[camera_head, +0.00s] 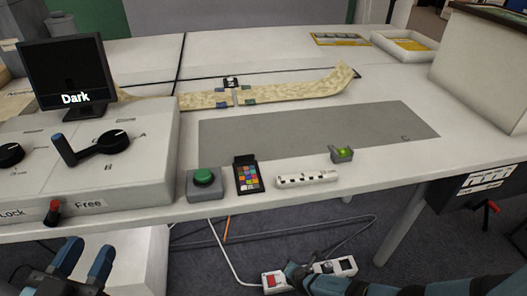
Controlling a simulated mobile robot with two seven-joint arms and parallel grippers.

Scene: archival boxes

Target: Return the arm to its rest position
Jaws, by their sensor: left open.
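My left gripper (86,250) is at the lower left, in front of and below the table's front edge. Its two blue fingers point up and stand apart, with nothing visible between them. My right arm (400,285) comes in along the bottom right. Its teal end (297,274) overlaps a power strip seen beyond it, and I cannot make out whether its jaws are open or shut.
The white table (300,205) carries a control box (140,170), a "Dark" screen (68,72), a green button (203,177), a colour chart (247,176), a scale bar (306,179) and a long cream strip (290,94). Cables and a power strip (340,266) lie below.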

